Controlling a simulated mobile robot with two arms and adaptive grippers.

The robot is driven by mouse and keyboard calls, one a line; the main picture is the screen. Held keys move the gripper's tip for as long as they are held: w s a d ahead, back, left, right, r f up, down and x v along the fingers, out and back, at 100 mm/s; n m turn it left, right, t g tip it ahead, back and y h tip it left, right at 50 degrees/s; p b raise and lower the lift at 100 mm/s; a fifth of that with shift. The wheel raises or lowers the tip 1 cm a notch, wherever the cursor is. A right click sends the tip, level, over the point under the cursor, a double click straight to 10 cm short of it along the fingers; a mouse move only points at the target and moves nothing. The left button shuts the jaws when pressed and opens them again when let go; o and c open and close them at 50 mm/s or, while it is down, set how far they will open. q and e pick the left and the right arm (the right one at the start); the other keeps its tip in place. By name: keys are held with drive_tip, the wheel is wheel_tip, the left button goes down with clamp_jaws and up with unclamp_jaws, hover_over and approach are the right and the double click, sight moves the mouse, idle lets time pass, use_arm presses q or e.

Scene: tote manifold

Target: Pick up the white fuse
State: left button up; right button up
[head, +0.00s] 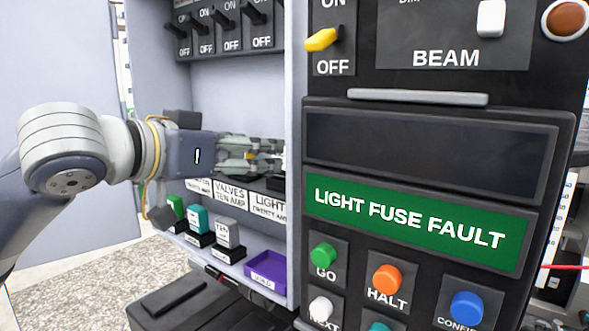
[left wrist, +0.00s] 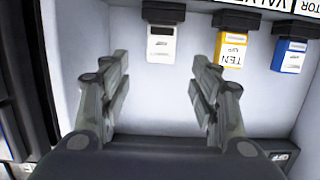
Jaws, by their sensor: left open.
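In the left wrist view a white fuse (left wrist: 161,44) sits in a dark holder at the top, ahead of the gap between my fingertips. A second whitish fuse (head: 227,232) stands on the lower shelf in the head view, beside a teal fuse (head: 197,219). My left gripper (head: 270,158) reaches into the cabinet in front of the upper fuse row; in the wrist view its fingers (left wrist: 160,65) are spread with nothing between them. The upper row is largely hidden behind my gripper in the head view. My right gripper is not in view.
A yellow fuse (left wrist: 234,46) and a blue fuse (left wrist: 289,55) sit right of the white one in the wrist view. A purple tray (head: 268,267) lies on the lower shelf. The black control panel (head: 430,100) stands right of the cabinet; its green sign (head: 415,222) reads LIGHT FUSE FAULT.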

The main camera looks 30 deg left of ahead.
use_arm(q)
drive_tip(key=p+x, duration=0.1)
drive_tip(key=x, duration=0.1)
drive_tip(key=p+x, duration=0.1)
drive_tip(key=x, duration=0.2)
drive_tip(key=p+x, duration=0.1)
drive_tip(key=x, duration=0.2)
drive_tip(key=shift+w+r+p, duration=0.3)
drive_tip(key=shift+r+p, duration=0.05)
drive_tip(key=shift+p, duration=0.05)
drive_tip(key=shift+w+f, duration=0.15)
drive_tip(key=shift+w, duration=0.05)
drive_tip(key=shift+s, duration=0.15)
drive_tip(key=c, duration=1.1)
drive_tip(key=shift+c, duration=0.2)
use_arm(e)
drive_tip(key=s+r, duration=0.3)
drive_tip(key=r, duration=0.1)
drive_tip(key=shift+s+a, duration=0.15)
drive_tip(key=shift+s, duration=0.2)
